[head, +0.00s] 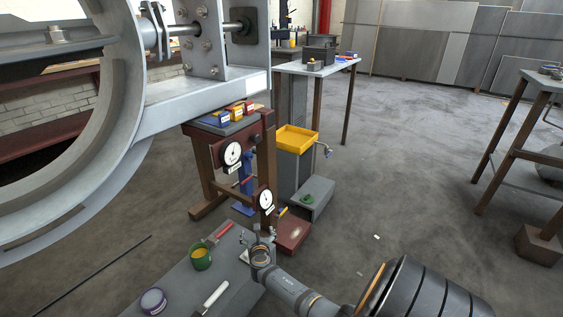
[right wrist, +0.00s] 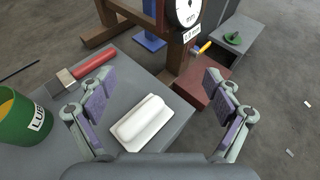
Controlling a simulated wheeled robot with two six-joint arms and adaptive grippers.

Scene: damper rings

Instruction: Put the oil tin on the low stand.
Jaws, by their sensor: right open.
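No tin is clearly labelled oil. A green open tin (head: 201,258) with a partly visible "LU…" label stands on the grey bench top (head: 178,281); it shows at left in the right wrist view (right wrist: 22,118). My right gripper (right wrist: 160,95) is open and empty above the bench edge, over a white block (right wrist: 145,121). My left gripper is out of view.
Dial gauges (head: 232,153) hang on a brown frame behind. A yellow tray (head: 296,138) stands farther back. The floor at right is mostly clear.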

